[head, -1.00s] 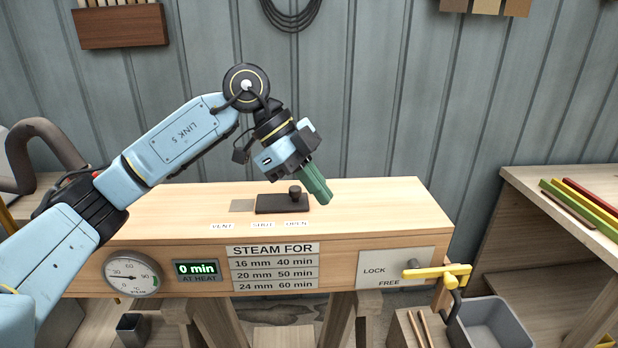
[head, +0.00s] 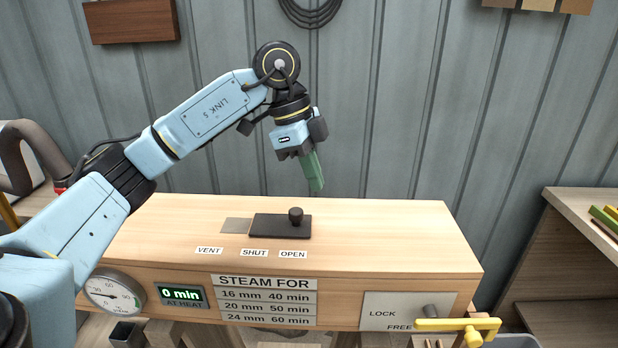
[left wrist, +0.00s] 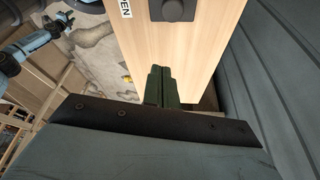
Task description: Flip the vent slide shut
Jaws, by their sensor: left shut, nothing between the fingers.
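The vent slide is a dark plate (head: 268,227) with a round black knob (head: 295,214) at its right end, on top of the wooden steam box (head: 390,228). The knob stands above the OPEN label (head: 293,254); the SHUT label (head: 254,253) is to its left. A grey-tan patch (head: 236,226) shows at the plate's left. My left gripper (head: 317,186), with green fingers, is shut and empty, above and slightly right of the knob. In the left wrist view the closed fingers (left wrist: 158,85) point along the box top, and the knob (left wrist: 173,10) is at the top edge. My right gripper is not in view.
A yellow handle (head: 455,324) sits at the LOCK/FREE panel (head: 400,311) at the box's front right. A dial (head: 113,292) and a 0 min display (head: 181,296) are at the front left. The box top right of the slide is clear. A ribbed wall stands behind.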

